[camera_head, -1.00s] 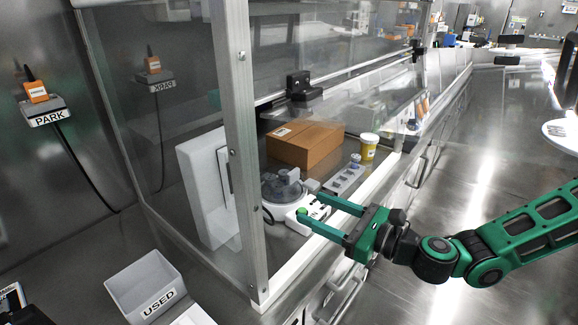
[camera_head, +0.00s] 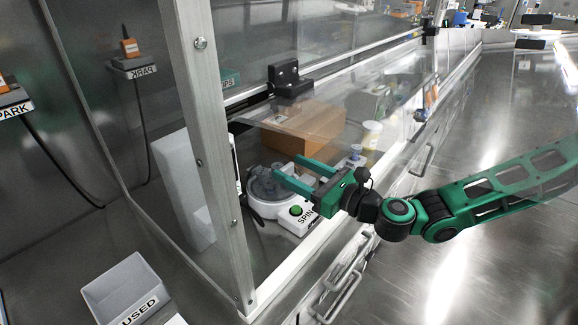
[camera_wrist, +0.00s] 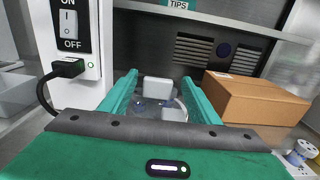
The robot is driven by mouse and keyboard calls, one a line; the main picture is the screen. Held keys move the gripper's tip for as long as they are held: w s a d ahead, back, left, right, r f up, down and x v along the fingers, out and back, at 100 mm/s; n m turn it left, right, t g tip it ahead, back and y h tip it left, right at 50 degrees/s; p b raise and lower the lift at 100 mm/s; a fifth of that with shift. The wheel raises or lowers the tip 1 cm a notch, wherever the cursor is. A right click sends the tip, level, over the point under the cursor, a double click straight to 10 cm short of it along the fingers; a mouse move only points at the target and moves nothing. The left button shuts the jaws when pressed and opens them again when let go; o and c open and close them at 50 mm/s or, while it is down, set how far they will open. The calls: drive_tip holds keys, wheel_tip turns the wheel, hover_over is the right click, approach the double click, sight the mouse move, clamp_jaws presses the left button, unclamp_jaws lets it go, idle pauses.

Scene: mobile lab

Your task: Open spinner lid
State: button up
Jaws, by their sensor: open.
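The spinner (camera_head: 297,214) is a small white device with a green button and a SPIN label, standing inside the glass-fronted cabinet. Its round, smoky clear lid (camera_head: 265,184) lies on top and looks closed. The lid also shows in the wrist view (camera_wrist: 160,108), between my fingers, with a pale block at its far side. My gripper (camera_head: 287,173) is open and empty, with its green fingers reaching into the cabinet above the spinner's right part and the lid's edge. I cannot tell whether a fingertip touches the lid. The gripper hides part of the spinner behind it.
A cardboard box (camera_head: 303,130) stands behind and right of the spinner. A yellow-labelled jar (camera_head: 371,134) is farther right. A white unit with an ON/OFF switch (camera_wrist: 68,22) stands left. The cabinet's metal post (camera_head: 207,150) and raised glass are near the arm.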

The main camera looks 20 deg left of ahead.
drive_tip(key=shift+x, duration=1.35)
drive_tip(key=shift+c, duration=0.3)
clamp_jaws()
drive_tip(key=shift+a, duration=0.1)
